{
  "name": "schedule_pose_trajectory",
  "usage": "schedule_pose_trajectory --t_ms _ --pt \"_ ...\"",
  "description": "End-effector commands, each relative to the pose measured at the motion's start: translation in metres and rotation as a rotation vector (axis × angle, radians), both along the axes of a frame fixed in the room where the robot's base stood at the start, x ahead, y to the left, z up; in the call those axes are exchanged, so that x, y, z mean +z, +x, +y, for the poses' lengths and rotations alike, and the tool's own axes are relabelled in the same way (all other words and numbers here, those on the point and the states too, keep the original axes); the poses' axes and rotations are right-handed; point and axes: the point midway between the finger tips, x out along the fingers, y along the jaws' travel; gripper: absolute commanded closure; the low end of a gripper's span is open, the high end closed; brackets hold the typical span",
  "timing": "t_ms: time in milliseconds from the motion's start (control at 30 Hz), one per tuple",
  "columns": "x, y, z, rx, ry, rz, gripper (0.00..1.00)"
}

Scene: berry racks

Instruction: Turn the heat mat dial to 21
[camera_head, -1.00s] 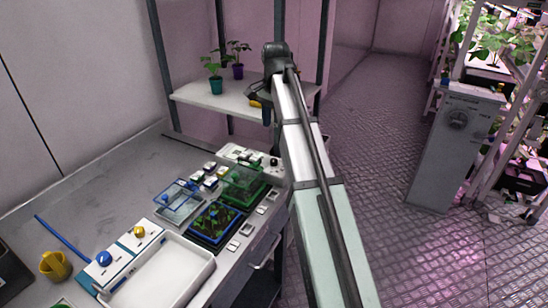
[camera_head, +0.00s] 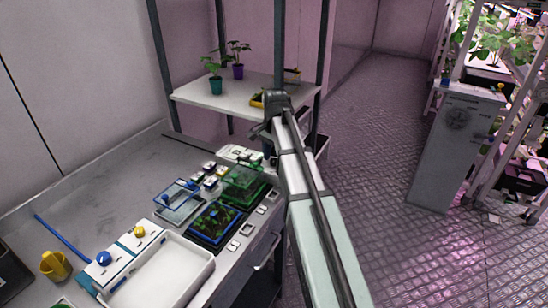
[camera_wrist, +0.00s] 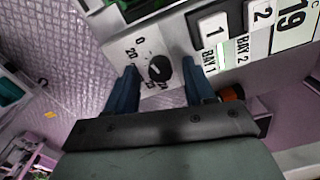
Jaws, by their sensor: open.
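The heat mat dial (camera_wrist: 160,69) is a round black knob on a white panel (camera_wrist: 140,51) in the wrist view. The panel carries the printed marks 0 and 20; the marks below are too blurred to read. My gripper (camera_wrist: 159,65) is open, with one blue finger to the left of the dial and one to the right. Neither finger clearly touches it. A display (camera_wrist: 293,22) reading 19 C is at the upper right. In the head view my gripper (camera_head: 262,133) is over the bench's far right corner, and my arm hides the dial.
In the head view, trays (camera_head: 217,222), a blue knob (camera_head: 103,258) and a yellow knob (camera_head: 139,231) stand on the bench. A shelf (camera_head: 205,98) with potted plants is behind.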

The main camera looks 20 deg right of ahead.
Motion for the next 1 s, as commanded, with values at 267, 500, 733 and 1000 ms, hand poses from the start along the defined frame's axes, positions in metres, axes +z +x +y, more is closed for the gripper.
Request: schedule_pose_trajectory --t_ms 267,500,733,1000 --pt "-0.0051 0.0002 0.0000 0.000 0.000 -0.001 0.46" --pt "-0.0048 0.0002 0.0000 0.000 0.001 -0.001 0.57" --pt "-0.0047 0.0002 0.0000 0.000 0.000 0.000 0.79" --pt "-0.0047 0.0002 0.0000 0.000 0.001 -0.001 1.00"
